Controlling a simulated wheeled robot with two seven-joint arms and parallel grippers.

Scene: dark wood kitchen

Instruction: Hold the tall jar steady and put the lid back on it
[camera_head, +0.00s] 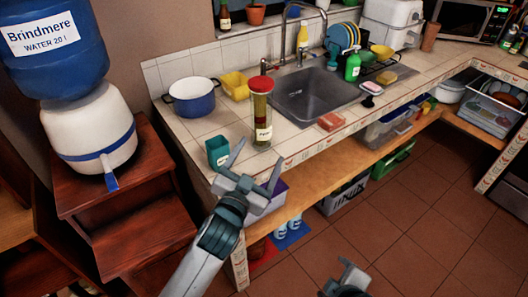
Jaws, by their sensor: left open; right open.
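The tall jar (263,118) stands upright on the tiled counter near its front edge, clear-walled with a pale label. A red lid (261,84) shows at its top; I cannot tell whether it is seated or only resting there. My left gripper (261,152) is open and empty, in front of and below the jar in the picture, its fingers spread toward the counter edge. I see no contact with the jar. My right gripper (340,280) is open, low at the bottom edge over the floor, partly cut off by the frame and far from the jar.
A teal cup (218,152) stands left of the jar, close to my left gripper. A blue-and-white pot (192,98) and yellow container (235,86) are behind. The sink (308,95) is right of the jar; a red block (331,121) lies near the counter edge.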

